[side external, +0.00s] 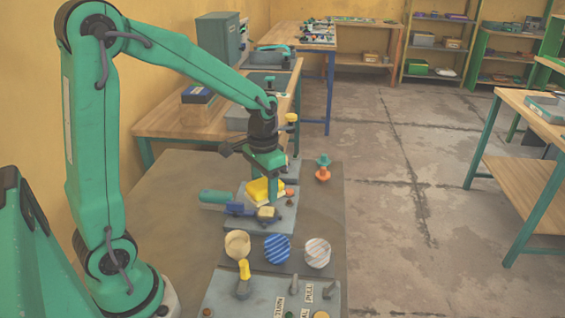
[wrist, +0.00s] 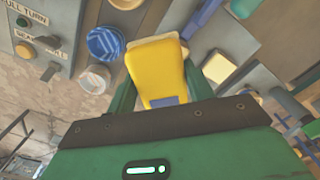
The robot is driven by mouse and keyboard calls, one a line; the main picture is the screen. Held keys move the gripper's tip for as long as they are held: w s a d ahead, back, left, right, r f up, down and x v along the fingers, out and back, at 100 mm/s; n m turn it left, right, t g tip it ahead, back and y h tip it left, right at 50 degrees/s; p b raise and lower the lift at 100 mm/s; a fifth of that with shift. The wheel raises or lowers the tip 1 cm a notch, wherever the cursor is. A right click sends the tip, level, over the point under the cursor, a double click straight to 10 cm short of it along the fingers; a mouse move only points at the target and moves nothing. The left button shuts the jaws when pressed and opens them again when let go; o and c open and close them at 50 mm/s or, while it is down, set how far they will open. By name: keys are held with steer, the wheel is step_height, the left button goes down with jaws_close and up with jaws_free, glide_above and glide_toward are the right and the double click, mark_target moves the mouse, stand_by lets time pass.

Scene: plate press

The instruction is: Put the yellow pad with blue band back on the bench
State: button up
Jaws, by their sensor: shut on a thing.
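The yellow pad (side external: 262,188) is between the fingers of my gripper (side external: 273,186), low over the grey press plate (side external: 278,219). I cannot tell whether the pad touches anything below. In the wrist view the pad (wrist: 153,60) fills the space between the two green fingers of my gripper (wrist: 160,88), and its blue band (wrist: 166,102) shows near the palm. My gripper is shut on the pad. The near finger partly hides it in the side view. The grey-brown bench top (side external: 180,180) surrounds the plate.
A cream block (side external: 268,213) and a teal cylinder (side external: 217,197) are close to the pad. A tan round piece (side external: 237,244), a blue striped one (side external: 277,249) and a white striped one (side external: 317,252) stand before a control panel (side external: 262,295). Bare bench lies left of the plate.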

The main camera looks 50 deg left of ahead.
steer(key=w+d+m, duration=0.1)
steer(key=d+m, duration=0.2)
steer(key=d, duration=0.3)
steer(key=w+d+m, duration=0.2)
steer(key=d+m, duration=0.1)
steer(key=d, duration=0.3)
steer(key=w+d+f+m, duration=0.1)
steer(key=w+d+m, duration=0.1)
steer(key=d, duration=0.4)
steer(key=shift+w+f+m, duration=0.1)
steer(key=shift+w+m, duration=0.05)
steer(key=shift+m, duration=0.25)
steer(key=shift+a, duration=0.1)
glide_above(321, 230)
step_height(321, 230, down, 7)
steer(key=shift+f, duration=2)
steer(key=shift+f, duration=0.2)
steer(key=o, duration=0.9)
steer(key=shift+r, duration=0.15)
